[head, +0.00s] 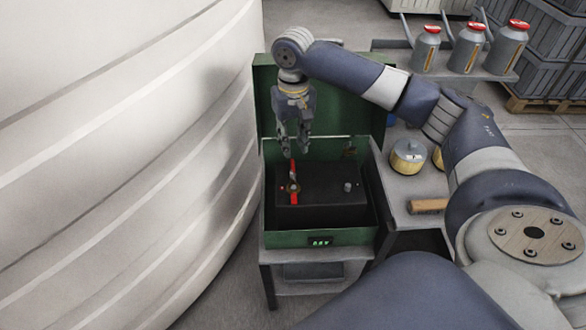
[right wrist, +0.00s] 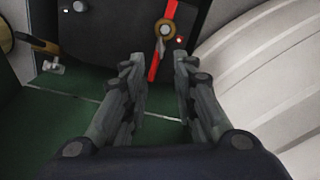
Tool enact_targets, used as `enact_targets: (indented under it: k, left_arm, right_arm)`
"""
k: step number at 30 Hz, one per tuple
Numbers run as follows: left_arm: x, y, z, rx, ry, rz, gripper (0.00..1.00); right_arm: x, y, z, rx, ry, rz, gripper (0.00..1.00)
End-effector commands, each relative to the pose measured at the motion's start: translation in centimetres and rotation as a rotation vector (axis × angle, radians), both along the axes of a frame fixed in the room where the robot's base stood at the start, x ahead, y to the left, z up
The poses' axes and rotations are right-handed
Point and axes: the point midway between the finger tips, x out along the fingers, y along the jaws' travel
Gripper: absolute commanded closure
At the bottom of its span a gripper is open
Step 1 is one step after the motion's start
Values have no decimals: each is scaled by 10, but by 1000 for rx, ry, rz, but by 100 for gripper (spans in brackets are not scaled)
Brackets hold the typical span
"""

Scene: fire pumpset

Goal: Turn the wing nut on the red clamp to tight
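The red clamp (head: 294,169) is a narrow red strip on top of a black battery (head: 325,190) inside an open green box (head: 320,237). A brass wing nut (head: 292,188) sits on the clamp; it also shows in the right wrist view (right wrist: 165,29), with the red clamp (right wrist: 154,66) running under it. My right gripper (head: 292,151) points down above the far end of the clamp. In the right wrist view its fingers (right wrist: 158,66) are apart with nothing between them, short of the wing nut. My left gripper is not in view.
A silver post (head: 348,187) stands on the battery's right side. A cable end (right wrist: 40,46) hangs at the box wall. A large white tank (head: 130,150) stands close on the left.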

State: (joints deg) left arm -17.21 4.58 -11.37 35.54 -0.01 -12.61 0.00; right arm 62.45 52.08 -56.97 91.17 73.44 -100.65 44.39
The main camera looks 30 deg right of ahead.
Motion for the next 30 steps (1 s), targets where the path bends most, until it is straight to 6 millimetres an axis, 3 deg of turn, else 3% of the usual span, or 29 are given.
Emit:
enact_targets:
  k: [16, 21, 30]
  left_arm:
    - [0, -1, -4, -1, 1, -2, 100]
    - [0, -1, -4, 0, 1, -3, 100]
    - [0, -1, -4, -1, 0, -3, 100]
  right_arm:
    - [0, 1, -91, -1, 0, 3, 74]
    - [0, 1, -103, 0, -1, 3, 74]
    - [0, 1, -104, 0, -1, 4, 76]
